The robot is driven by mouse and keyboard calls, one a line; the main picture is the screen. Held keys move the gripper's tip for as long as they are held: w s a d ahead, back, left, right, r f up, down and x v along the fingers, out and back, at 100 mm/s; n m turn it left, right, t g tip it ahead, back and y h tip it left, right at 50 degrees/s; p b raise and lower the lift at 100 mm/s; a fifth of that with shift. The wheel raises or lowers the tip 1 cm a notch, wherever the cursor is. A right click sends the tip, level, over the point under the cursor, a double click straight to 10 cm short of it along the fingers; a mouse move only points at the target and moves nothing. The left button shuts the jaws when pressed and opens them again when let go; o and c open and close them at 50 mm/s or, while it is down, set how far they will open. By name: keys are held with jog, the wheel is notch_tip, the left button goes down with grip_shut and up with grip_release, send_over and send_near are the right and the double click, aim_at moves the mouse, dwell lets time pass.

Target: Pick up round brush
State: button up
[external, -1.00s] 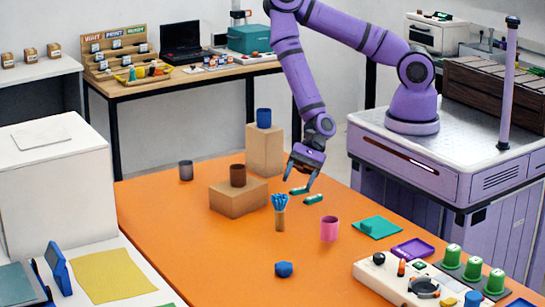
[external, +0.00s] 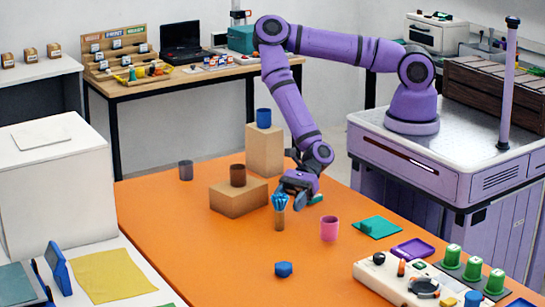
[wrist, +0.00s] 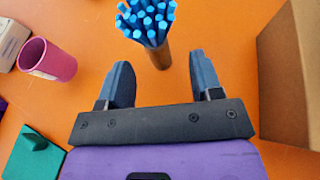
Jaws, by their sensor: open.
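What looks like the round brush, a brown upright handle topped by a bundle of blue bristles (external: 280,203), stands on the orange table. In the wrist view its blue top (wrist: 147,20) and brown handle (wrist: 161,57) show just beyond my fingertips, roughly between the two finger lines. My gripper (external: 291,196) is low beside and behind it in the external view. In the wrist view the fingers of my gripper (wrist: 160,68) are spread apart with nothing between them. I cannot tell the exact gap to the brush.
A cardboard block (external: 238,198) with a brown cup (external: 238,175) stands close by; its side (wrist: 290,75) fills the right of the wrist view. A pink cup (external: 329,229) and green piece (external: 377,227) are to the right. A blue piece (external: 283,269) lies in front.

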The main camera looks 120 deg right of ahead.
aim_at(280, 213)
jog(key=shift+x, duration=2.55)
jog(key=shift+s+a, duration=0.1)
jog(key=shift+a, duration=0.05)
jog(key=shift+c, duration=0.3)
jog(key=c, duration=0.9)
